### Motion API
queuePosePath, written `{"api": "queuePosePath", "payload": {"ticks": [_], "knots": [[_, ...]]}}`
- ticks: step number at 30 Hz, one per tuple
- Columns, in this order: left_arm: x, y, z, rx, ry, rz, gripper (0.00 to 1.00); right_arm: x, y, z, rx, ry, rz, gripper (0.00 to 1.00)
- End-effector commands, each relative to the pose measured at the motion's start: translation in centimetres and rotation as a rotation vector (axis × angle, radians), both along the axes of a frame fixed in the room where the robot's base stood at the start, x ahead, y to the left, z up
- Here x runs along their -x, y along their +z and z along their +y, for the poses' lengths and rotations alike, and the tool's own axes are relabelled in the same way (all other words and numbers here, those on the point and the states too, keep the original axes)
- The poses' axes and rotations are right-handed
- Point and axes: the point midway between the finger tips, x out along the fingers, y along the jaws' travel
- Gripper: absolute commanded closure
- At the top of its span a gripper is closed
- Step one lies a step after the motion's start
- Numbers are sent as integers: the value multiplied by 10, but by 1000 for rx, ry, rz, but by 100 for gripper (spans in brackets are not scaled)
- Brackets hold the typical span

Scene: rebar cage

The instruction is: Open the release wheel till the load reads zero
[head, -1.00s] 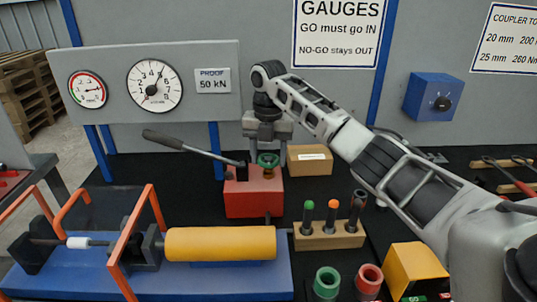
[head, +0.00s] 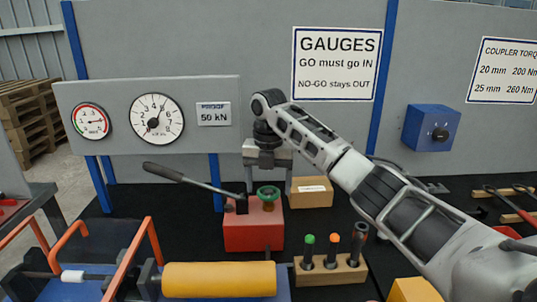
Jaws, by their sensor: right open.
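I cannot tell whether a finger touches the wheel. The large load gauge (head: 157,119) on the grey panel has its needle pointing up and to the right, well away from zero. A smaller gauge (head: 92,121) with a red and green arc is to its left. My left gripper is out of view.
The pump's lever (head: 190,180) reaches up to the left. A cardboard box (head: 311,191) stands behind right of the pump. A yellow cylinder (head: 219,279) lies in front, and a wooden block (head: 330,271) with several plug gauges stands front right. An orange frame (head: 134,255) is at front left.

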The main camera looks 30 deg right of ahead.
Motion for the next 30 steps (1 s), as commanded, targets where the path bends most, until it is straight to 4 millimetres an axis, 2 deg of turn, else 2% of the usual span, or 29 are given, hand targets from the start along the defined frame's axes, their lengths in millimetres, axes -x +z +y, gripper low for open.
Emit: {"api": "queuePosePath", "payload": {"ticks": [5, 9, 16, 21, 30], "knots": [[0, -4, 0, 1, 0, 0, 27, -1, 39, 0, -1, 0, -6, 27], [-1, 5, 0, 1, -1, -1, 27, 0, 78, -1, 2, -2, -7, 27], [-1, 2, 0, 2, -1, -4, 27, 0, 122, -1, 2, -1, -8, 27], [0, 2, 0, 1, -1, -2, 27, 0, 142, 0, -1, 1, -5, 27], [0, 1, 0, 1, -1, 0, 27, 0, 148, 0, -2, 1, -3, 27]]}}
